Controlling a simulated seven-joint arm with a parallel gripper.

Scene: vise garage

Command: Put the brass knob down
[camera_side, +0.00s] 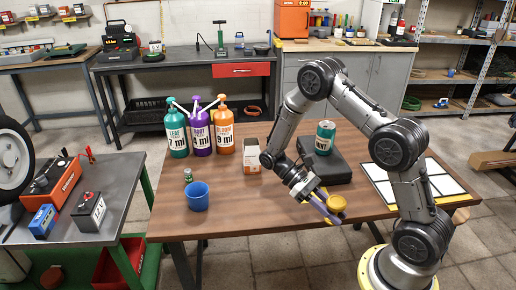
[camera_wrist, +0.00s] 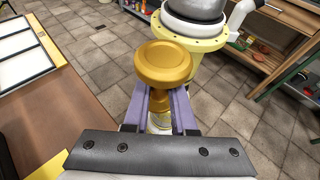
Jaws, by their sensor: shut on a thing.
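The brass knob (camera_side: 336,203) is a round golden knob on a short neck. It is between the purple fingers of my gripper (camera_side: 322,207), near the front edge of the brown wooden table (camera_side: 240,218). In the wrist view the knob (camera_wrist: 163,63) shows its broad round face, and the gripper (camera_wrist: 160,105) is shut on its narrower neck. In that view the knob shows against the tiled floor past the table edge. I cannot tell its exact height above the table.
A blue cup (camera_side: 195,197), a small green bottle (camera_side: 188,176), a carton (camera_side: 252,155) and three pump bottles (camera_side: 201,135) stand left on the table. A teal can (camera_side: 324,138) stands on a black case (camera_side: 330,165). A white-panelled tray (camera_side: 440,182) lies right. The table's front middle is clear.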

